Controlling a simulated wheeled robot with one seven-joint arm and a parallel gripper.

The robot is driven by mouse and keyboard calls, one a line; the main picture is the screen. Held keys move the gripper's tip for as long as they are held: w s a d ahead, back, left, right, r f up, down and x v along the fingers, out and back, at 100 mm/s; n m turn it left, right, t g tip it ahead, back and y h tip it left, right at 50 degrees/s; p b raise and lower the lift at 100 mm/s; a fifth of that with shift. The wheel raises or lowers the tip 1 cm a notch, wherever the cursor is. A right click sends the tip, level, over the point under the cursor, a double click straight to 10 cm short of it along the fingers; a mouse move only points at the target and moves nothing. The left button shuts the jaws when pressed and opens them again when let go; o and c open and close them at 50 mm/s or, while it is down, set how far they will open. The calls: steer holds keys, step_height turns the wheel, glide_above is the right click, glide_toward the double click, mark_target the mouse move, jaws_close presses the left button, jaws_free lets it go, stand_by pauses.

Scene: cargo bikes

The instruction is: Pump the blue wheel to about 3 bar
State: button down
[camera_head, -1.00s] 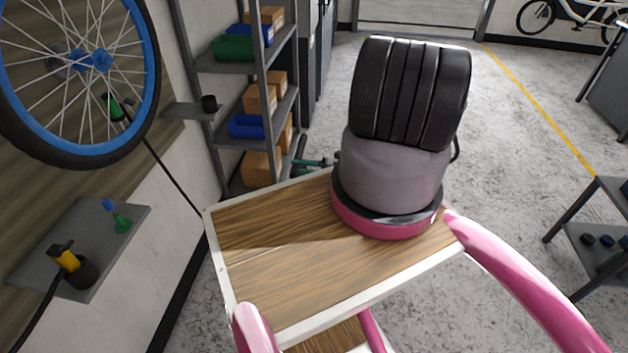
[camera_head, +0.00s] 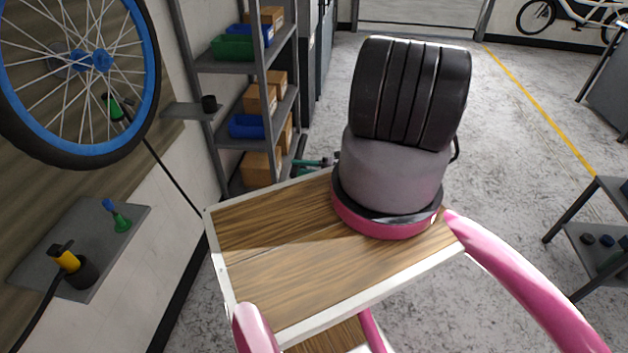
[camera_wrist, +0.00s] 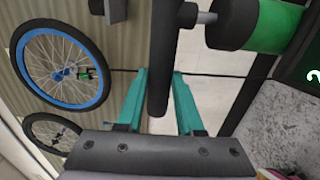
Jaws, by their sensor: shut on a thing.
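The blue wheel (camera_head: 152,55) hangs at the upper left in the head view and also shows in the wrist view (camera_wrist: 103,87). A green chuck (camera_head: 112,107) with a dark hose (camera_head: 170,165) sits at its rim among the spokes. My gripper (camera_wrist: 158,95) has teal fingers either side of a black bar, which looks like the pump handle (camera_wrist: 162,60), and is shut on it. A thin rod joins it to the pump's green barrel (camera_wrist: 280,27). A dark display (camera_wrist: 305,60) at the right edge shows a cut-off mark, perhaps a 2. My gripper is small and partly hidden in the head view (camera_head: 318,162).
A wall shelf (camera_head: 115,220) at left holds a small green and blue item (camera_head: 117,217) and a yellow-black item (camera_head: 68,262). A rack with bins (camera_head: 246,126) stands behind. A low table (camera_head: 590,225) is at right. The grey floor (camera_head: 520,130) between is open.

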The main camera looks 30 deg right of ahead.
steer(key=shift+r, duration=2.5)
step_height(320, 180, up, 21)
